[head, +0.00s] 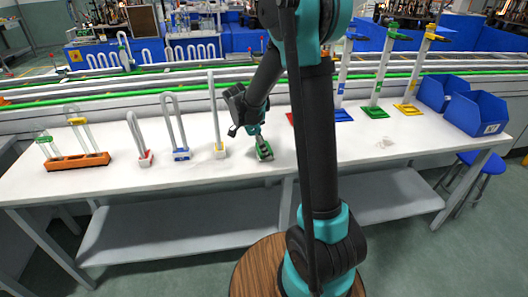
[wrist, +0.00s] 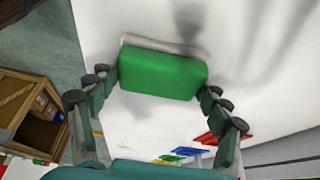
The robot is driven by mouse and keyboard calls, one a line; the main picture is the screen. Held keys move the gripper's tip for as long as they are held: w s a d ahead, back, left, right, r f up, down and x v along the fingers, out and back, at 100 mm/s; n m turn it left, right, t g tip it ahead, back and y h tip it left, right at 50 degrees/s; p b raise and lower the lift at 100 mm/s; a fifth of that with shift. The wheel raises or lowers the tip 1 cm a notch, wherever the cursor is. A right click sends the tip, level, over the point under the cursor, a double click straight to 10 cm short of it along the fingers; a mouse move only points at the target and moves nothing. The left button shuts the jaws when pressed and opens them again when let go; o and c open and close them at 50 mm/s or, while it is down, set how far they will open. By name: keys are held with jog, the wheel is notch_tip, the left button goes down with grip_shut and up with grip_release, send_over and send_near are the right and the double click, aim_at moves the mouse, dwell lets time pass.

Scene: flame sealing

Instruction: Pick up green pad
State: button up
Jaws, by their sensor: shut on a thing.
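The green pad (wrist: 162,74) is a rounded green block with a pale strip along its far edge. It sits between the fingers of my gripper (wrist: 160,86) in the wrist view, and the fingers are shut on its two short sides. In the head view my gripper (head: 256,134) points down near the front middle of the white table, with the green pad (head: 264,152) at its fingertips. The pad is at or just above the table top; I cannot tell whether it touches.
Left of my gripper stand glass tubes on yellow (head: 219,152), blue (head: 181,155) and red (head: 145,160) bases, and an orange rack (head: 78,162). To the right are tall stands with blue, green (head: 376,112) and yellow bases, and blue bins (head: 476,112). The table's front right is mostly clear.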

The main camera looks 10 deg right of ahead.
dwell(0.4)
notch_tip(320, 180, up, 20)
dwell(0.4)
